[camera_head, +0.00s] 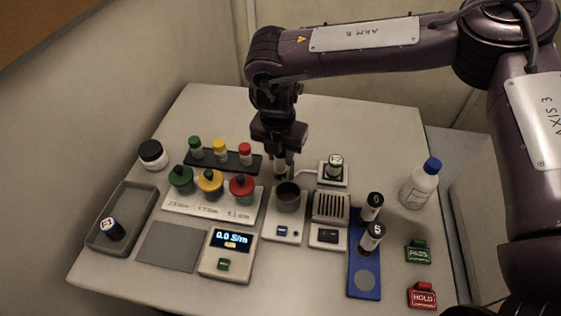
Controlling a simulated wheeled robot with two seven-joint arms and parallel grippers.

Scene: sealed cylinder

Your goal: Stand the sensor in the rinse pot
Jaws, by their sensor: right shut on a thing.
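My right gripper (281,164) points down just behind and above the pot's rim in the picture. It is shut on a small, slim thing that looks like the sensor (281,174), mostly hidden by the fingers. Whether its lower end is inside the pot or behind it I cannot tell. My left gripper is not in view.
Right are a vented box (331,206), a blue holder (364,285) with labelled cylinders, and a blue-capped bottle (420,187). A meter (229,252) reads 0.0 S/m.

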